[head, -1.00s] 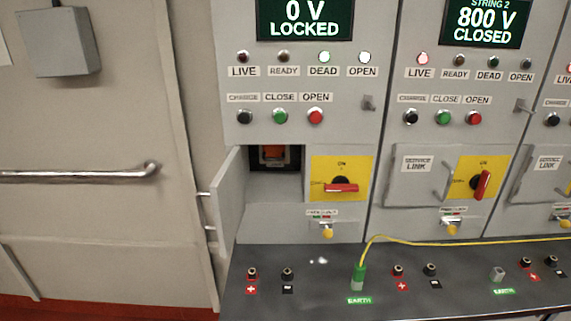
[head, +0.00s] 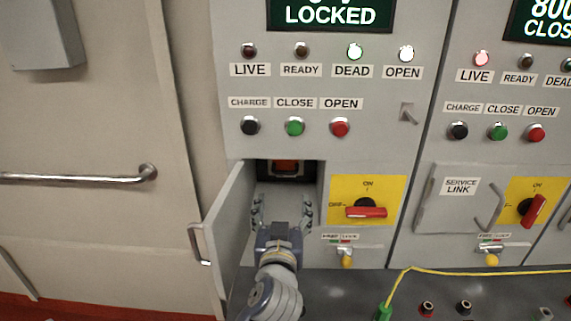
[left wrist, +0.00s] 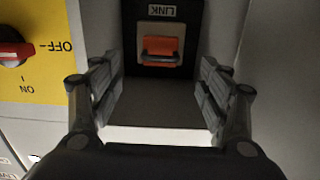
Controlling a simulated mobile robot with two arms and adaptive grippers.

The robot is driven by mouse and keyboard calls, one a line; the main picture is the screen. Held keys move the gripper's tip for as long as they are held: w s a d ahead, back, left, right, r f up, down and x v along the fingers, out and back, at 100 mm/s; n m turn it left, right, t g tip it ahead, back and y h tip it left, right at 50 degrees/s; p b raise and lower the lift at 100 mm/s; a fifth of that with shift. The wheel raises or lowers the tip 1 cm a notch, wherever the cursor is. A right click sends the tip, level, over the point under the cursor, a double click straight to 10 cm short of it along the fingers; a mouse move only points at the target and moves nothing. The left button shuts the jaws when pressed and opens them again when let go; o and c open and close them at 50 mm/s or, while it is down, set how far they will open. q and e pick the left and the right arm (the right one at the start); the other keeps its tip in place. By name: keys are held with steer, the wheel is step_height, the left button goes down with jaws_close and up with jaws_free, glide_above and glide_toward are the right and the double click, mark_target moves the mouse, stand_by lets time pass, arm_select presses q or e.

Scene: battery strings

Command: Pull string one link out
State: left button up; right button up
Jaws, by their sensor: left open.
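The string one link (head: 286,166) is an orange block with a dark handle, set in a black recess behind the open service door (head: 229,235). In the left wrist view the link (left wrist: 160,48) sits straight ahead under a LINK label, with its grey-edged handle across it. My left gripper (head: 283,208) is open at the mouth of the compartment, below and in front of the link. In the left wrist view its fingers (left wrist: 161,95) stand apart on both sides, empty and short of the handle. My right gripper is not in view.
The yellow switch plate (head: 368,187) with its red handle (head: 366,212) at OFF is right of the compartment. The string one display (head: 330,14) reads LOCKED; the DEAD and OPEN lamps glow. A yellow cable (head: 480,271) runs from a green plug (head: 383,312) below.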

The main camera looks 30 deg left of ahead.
mark_target(285, 173)
arm_select(q)
steer(key=shift+y, duration=0.3)
steer(key=p+x, duration=0.1)
steer(key=x, duration=0.2)
steer(key=r+p+x, duration=0.1)
steer(key=x, duration=0.3)
steer(key=r+p+x, duration=0.1)
steer(key=p+x, duration=0.1)
steer(key=x, duration=0.1)
steer(key=shift+w+a, duration=0.1)
steer(key=shift+w, duration=0.4)
steer(key=shift+a+f, duration=0.1)
steer(key=shift+c, duration=0.2)
steer(key=c, duration=1.5)
steer(key=shift+s, duration=0.2)
steer(key=b+v, duration=0.1)
steer(key=v, duration=0.4)
steer(key=shift+w+f+b, duration=0.1)
steer(key=shift+f+b, duration=0.05)
steer(key=shift+b, duration=0.25)
steer(key=o, duration=1.5)
steer(key=shift+o, duration=0.2)
steer(key=shift+s, duration=0.2)
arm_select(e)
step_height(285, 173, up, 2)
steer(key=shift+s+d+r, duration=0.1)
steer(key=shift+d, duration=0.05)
